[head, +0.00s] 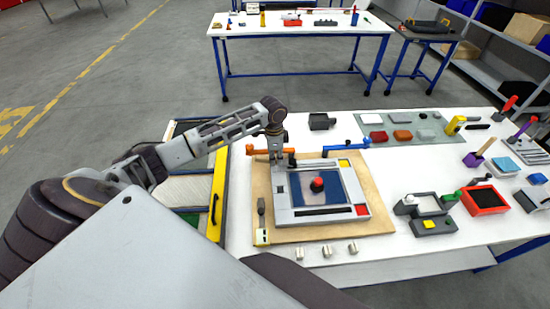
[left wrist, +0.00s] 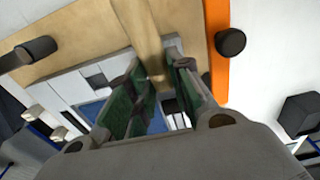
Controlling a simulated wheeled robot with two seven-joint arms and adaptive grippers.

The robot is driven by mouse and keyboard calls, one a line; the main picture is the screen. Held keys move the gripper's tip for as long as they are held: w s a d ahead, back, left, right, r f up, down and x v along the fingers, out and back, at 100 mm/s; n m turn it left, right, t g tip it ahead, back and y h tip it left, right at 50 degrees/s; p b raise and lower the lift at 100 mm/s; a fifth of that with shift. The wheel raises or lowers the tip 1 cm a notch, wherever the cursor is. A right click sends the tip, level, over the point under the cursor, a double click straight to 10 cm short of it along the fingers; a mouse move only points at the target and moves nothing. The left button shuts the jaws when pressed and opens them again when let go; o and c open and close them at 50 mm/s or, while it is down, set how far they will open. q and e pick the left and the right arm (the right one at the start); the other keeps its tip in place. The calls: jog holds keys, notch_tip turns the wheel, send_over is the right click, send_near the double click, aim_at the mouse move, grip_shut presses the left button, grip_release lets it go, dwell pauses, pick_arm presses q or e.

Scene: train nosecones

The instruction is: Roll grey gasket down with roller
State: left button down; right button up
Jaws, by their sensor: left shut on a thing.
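A light grey nosecone panel (head: 355,188) with a blue window lies on a tan board (head: 375,219). A grey border around the window may be the gasket, but I cannot tell them apart. My left gripper (head: 277,153) is over the panel's back left corner, beside an orange bar (head: 257,150). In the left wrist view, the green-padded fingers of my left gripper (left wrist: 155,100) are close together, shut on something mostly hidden. A tan strip (left wrist: 147,40) leads in between them. I cannot tell whether this is the roller. My right gripper is not in view.
A red knob (head: 317,184) stands on the blue window. A blue bar (head: 345,147) is behind the panel. Trays and tools, including a red bin (head: 487,200), crowd the right.

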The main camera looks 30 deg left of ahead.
aim_at(290, 161)
pick_arm(q)
jog(key=shift+w+d, duration=0.6)
jog(key=shift+d, duration=0.1)
dwell(0.6)
jog(key=shift+s+f, duration=0.15)
jog(key=shift+f, duration=0.05)
dwell(1.2)
jog(key=shift+r, duration=0.2)
dwell(0.5)
jog(key=shift+w+d, duration=0.75)
jog(key=shift+d, duration=0.1)
dwell(0.7)
jog(key=shift+s+f, duration=0.1)
jog(key=shift+f, duration=0.1)
dwell(1.2)
jog(key=shift+r, duration=0.2)
dwell(0.5)
jog(key=shift+w+d, duration=0.6)
jog(key=shift+d, duration=0.05)
dwell(0.3)
